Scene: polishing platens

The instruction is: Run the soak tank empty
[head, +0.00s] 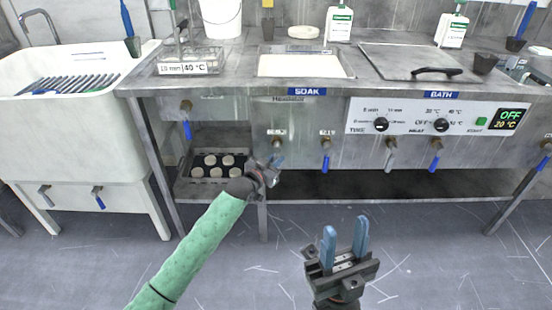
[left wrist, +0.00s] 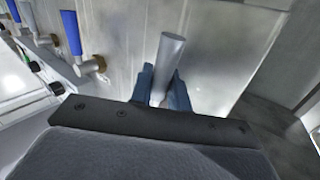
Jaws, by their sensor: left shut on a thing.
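The soak tank (head: 258,67) is a basin of pale liquid set in the steel bench, above a blue "SOAK" label (head: 307,91). Below it on the front panel are two brass valves: a left one (head: 277,142) and a right one with a blue lever (head: 326,160) hanging down. My left gripper (head: 273,170) is at the left valve. In the left wrist view its blue fingers are shut on a grey lever (left wrist: 172,48). The lever's far end and pivot are partly hidden. My right gripper (head: 345,247) is open and empty, low in front of the bench.
To the right is the bath, with a lidded top (head: 400,62), a control panel (head: 432,117), and grey (head: 390,160) and blue (head: 435,160) levers. A tray of round pieces (head: 212,182) sits on the lower shelf. A white sink (head: 70,125) stands left.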

